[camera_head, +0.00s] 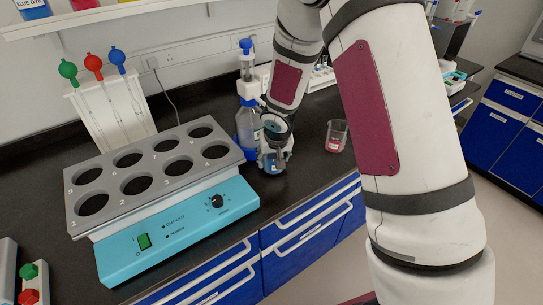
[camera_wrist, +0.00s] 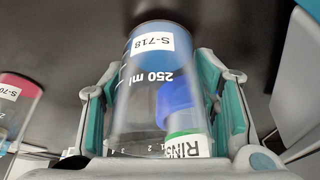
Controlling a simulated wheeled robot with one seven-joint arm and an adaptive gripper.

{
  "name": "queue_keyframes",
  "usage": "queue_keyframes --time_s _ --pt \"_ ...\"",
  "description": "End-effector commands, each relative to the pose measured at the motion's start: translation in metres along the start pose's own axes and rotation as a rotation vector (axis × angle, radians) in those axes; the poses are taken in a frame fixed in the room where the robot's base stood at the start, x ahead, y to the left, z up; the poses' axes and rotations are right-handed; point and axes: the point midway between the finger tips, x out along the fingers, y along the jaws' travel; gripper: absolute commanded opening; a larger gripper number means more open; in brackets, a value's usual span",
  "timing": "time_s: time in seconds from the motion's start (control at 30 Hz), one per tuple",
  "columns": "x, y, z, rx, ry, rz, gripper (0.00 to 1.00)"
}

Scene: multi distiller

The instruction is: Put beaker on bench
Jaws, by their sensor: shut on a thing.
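The held beaker (camera_wrist: 140,82) is clear, marked 250 ml, with blue liquid and a white label reading S-718. My gripper (camera_wrist: 165,100) is shut on it, with a teal-padded finger on each side. In the head view, the beaker (camera_head: 273,163) and my gripper (camera_head: 275,150) are over the black bench (camera_head: 300,185), right of the heater block and near the bench's front edge. I cannot tell whether the beaker's base touches the bench. A second beaker (camera_head: 337,136) with red liquid stands on the bench to the right; it also shows in the wrist view (camera_wrist: 18,98).
A multi-position heater (camera_head: 165,235) fills the bench's left side. A dispenser bottle (camera_head: 247,120) stands behind my gripper. A pipette rack (camera_head: 105,110) is at the back left. A blue cap and green label (camera_wrist: 185,115) show through the held beaker.

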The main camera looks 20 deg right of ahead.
Motion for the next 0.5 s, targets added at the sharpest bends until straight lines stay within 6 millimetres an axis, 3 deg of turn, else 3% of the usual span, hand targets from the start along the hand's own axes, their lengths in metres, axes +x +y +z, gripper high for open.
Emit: queue_keyframes --time_s 0.5 --pt "0.0095 0.0009 0.0003 -0.001 0.001 -0.002 0.25"
